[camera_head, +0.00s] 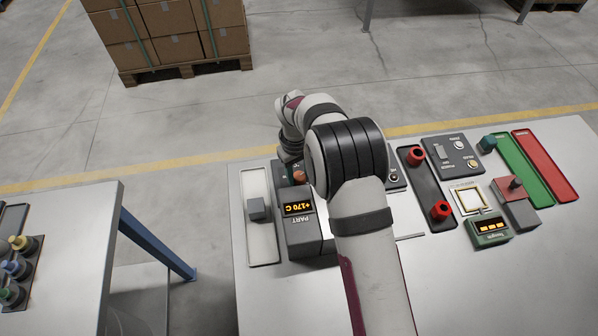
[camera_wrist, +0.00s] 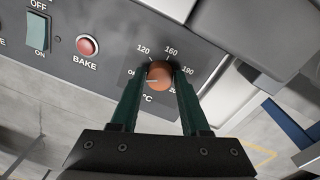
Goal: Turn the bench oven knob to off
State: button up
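The bench oven knob (camera_wrist: 159,74) is a round copper-orange dial on a dark panel (camera_wrist: 100,65) in the wrist view. Its white pointer line points left, close to the partly hidden OFF mark; 120, 160 and 190 are marked around it. My gripper (camera_wrist: 160,72) has its two dark green fingers on either side of the knob, with no clear gap, so it looks shut on it. In the head view the oven (camera_head: 306,236) shows "+170 C" on its display (camera_head: 298,208), and the knob (camera_head: 299,176) is partly visible. My arm hides much of the oven there.
The oven panel also has a red BAKE lamp (camera_wrist: 88,45) and an OFF/ON rocker switch (camera_wrist: 38,32). A pale tray with a grey block (camera_head: 257,209) lies left of the oven. A black panel with red knobs (camera_head: 427,180) and other units crowd the right.

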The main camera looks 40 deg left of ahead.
aim_at(296, 178)
jog(key=o, duration=0.3)
notch_tip(296, 178, up, 16)
jog(key=shift+s+a+f, duration=0.15)
jog(key=shift+s+a, duration=0.05)
jog(key=shift+s, duration=0.2)
